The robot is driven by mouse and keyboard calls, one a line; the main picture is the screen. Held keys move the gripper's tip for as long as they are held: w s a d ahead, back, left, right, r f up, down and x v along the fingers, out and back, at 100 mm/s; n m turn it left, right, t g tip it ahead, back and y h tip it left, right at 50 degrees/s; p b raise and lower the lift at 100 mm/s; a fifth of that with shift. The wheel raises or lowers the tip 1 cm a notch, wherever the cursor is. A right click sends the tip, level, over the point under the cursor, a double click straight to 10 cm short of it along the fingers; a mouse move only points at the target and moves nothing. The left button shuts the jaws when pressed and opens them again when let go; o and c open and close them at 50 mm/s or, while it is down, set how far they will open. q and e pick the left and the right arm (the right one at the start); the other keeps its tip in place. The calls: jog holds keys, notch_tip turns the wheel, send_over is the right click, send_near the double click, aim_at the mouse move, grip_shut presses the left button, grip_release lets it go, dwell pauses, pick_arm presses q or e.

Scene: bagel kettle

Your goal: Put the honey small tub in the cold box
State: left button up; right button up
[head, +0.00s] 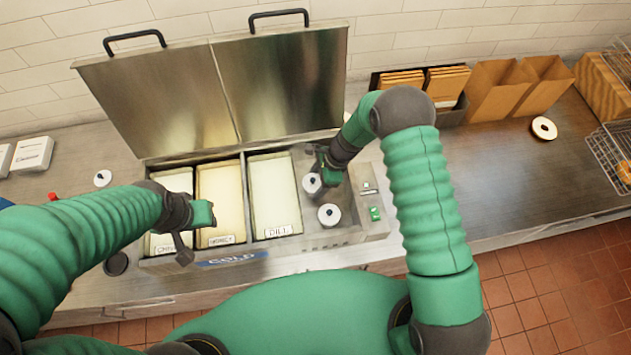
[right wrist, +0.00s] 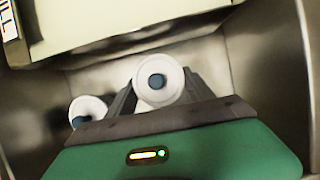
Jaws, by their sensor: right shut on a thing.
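The cold box (head: 350,237) stands open on the counter, with long filled tubs and a steel compartment at its right end. My right gripper (head: 318,178) reaches into that compartment, shut on a small white-lidded tub (head: 311,185) with a dark knob. The right wrist view shows this tub (right wrist: 158,95) upright between the fingers. A second similar tub (head: 329,215) stands beside it, apart from the gripper, and also shows in the wrist view (right wrist: 88,108). No flavour label on either small tub is readable. My left gripper (head: 192,232) hangs over the box's left front; its jaw opening is unclear.
The steel lid (head: 280,85) stands raised behind the box. The dill tub (head: 272,190) borders the compartment on the left. Another white-lidded item (head: 103,178) sits on the left counter. Paper bags (head: 497,88) and a wire basket (head: 610,150) stand right; counter between is mostly clear.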

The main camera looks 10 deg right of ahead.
jog(key=shift+f, duration=0.1)
jog(key=o, duration=1.4)
jog(key=shift+a, duration=0.15)
jog(key=shift+w+d+r, duration=0.1)
jog(key=shift+d+r, duration=0.1)
jog(key=shift+r, duration=0.15)
jog(key=b+v, duration=0.3)
jog(key=v, duration=0.9)
jog(key=shift+s+d+r+n+t+h, duration=0.45)
jog(key=shift+s+d+r+n+h, duration=0.5)
jog(key=shift+s+n, duration=1.9)
jog(key=shift+s+d+r+n+t+h, duration=0.5)
jog(key=shift+s+d+r+n, duration=0.8)
jog(key=shift+s+n, duration=1.5)
jog(key=shift+s+d+r+n+t+h, duration=0.35)
jog(key=shift+s+d+r+n+h, duration=0.5)
jog(key=shift+s+r+n, duration=1.8)
